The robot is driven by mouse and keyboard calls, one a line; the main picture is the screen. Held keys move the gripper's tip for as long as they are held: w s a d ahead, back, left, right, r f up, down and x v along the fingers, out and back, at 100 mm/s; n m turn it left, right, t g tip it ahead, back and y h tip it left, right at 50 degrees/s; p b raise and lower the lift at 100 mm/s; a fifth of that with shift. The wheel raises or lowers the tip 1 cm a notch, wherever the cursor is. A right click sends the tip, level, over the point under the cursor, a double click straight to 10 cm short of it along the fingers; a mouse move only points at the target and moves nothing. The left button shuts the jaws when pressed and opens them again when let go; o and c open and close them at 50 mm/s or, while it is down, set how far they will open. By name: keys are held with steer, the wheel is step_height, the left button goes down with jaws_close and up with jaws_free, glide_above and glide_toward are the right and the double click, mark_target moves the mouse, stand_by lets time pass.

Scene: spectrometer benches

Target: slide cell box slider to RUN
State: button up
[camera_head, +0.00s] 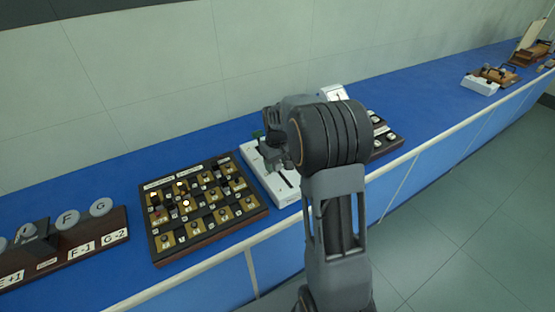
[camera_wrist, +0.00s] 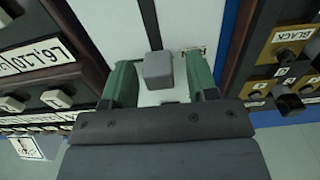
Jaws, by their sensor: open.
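The cell box is a white box (camera_head: 258,172) on the blue bench in the head view, partly hidden behind my arm. In the wrist view its white top (camera_wrist: 112,22) has a dark slot, and a grey slider knob (camera_wrist: 158,69) stands at the slot's lower end. My gripper (camera_wrist: 161,80) has green fingers, one on each side of the knob, with visible gaps. It is open and holds nothing. In the head view my gripper (camera_head: 272,152) is over the white box. I cannot read a RUN mark; a small label by the slot is unreadable.
A dark panel with gold plates and knobs (camera_head: 203,208) stands close left of the box. Another dark panel with white buttons (camera_head: 384,135) is close on its right. A long dark stand (camera_head: 80,255) with round pieces is at far left.

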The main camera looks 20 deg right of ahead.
mark_target(277, 174)
step_height(277, 174, up, 14)
stand_by(0.6)
steer(key=shift+f, duration=0.1)
steer(key=s+a+f+t, duration=0.1)
steer(key=s+a, duration=0.1)
steer(key=s, duration=0.4)
steer(key=s+a+f+t, duration=0.1)
steer(key=s+a, duration=0.2)
steer(key=s, duration=0.4)
steer(key=s+a+f+m+t, duration=0.1)
steer(key=s+a+f, duration=0.1)
steer(key=s, duration=0.5)
steer(key=shift+s+a+t, duration=0.2)
steer(key=shift+a+t, duration=0.1)
steer(key=shift+a, duration=0.45)
steer(key=shift+f, duration=0.1)
